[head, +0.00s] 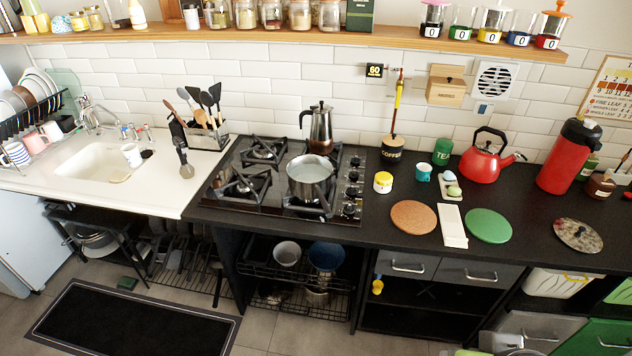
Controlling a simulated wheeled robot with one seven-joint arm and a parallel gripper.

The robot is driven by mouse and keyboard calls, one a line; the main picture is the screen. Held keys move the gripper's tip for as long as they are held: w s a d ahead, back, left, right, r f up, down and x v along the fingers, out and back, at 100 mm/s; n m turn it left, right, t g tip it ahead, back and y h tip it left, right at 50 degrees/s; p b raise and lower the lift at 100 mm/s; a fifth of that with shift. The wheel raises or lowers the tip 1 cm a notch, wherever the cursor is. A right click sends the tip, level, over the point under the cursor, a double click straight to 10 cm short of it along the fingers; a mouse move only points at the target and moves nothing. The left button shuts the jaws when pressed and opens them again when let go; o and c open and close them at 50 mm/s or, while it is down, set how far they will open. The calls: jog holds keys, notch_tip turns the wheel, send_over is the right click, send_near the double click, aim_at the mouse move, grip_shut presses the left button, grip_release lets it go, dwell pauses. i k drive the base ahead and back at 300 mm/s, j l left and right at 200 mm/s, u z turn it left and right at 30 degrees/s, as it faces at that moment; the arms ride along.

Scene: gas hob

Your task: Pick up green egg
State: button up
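A small pale-green egg (454,191) sits on a narrow light-coloured holder (446,201) on the black counter, right of the gas hob. A second small rounded egg-like thing (450,176), paler, sits just behind it on the same holder. My gripper is not in view, so its state and its place relative to the egg do not show.
Close around the holder are a teal mug (424,173), a red kettle (483,163), a cork mat (413,217), a green mat (488,225) and a white rectangular piece (452,227). A yellow-labelled jar (383,183) stands left. The hob (255,208) holds a pot (311,180).

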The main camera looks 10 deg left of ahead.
aim_at(453, 191)
jog(key=i+l+u, duration=0.4)
jog(key=l, duration=0.2)
jog(key=i+l+u, duration=0.2)
jog(key=l, duration=0.15)
jog(key=i+l+u, duration=0.2)
jog(key=l, duration=0.15)
jog(key=l+u, duration=0.25)
jog(key=i+l+u, duration=0.2)
jog(key=l, duration=0.35)
jog(key=k, duration=0.05)
